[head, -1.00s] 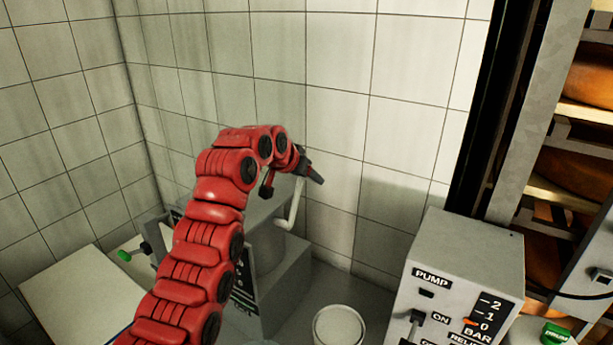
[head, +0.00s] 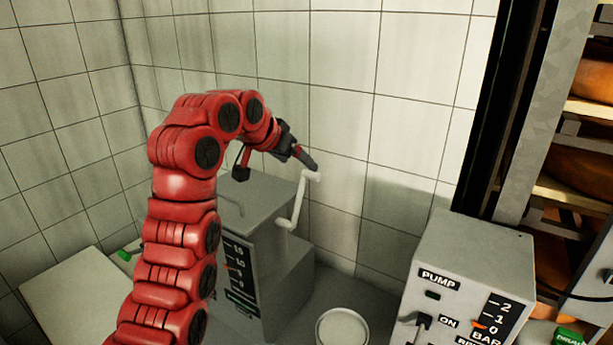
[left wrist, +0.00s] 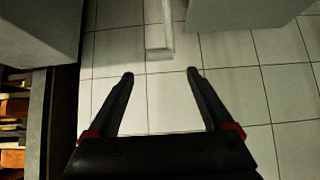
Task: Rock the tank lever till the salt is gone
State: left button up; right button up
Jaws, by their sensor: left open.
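The grey tank (head: 285,280) stands against the tiled wall in the head view. Its white cranked lever (head: 299,200) rises from the side, with a short grip at the top. A dark scale (head: 237,262) on the tank's front has an orange mark around its middle; small print is hard to read. My left gripper (head: 312,162) is just above and beside the lever's top. In the left wrist view the open, empty fingers (left wrist: 160,72) point towards the lever's end (left wrist: 158,45), which lies just beyond the tips. My right gripper is out of view.
A pump box (head: 465,255) with a black switch and a gauge stands at the right. A round white container (head: 342,328) sits low at centre. A pale board (head: 75,295) lies at left. Cheese shelves (head: 575,195) stand at far right.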

pick_arm(q)
jog(key=b+v, duration=0.1)
jog(key=v, duration=0.6)
jog(key=shift+d, duration=0.1)
dwell(0.8)
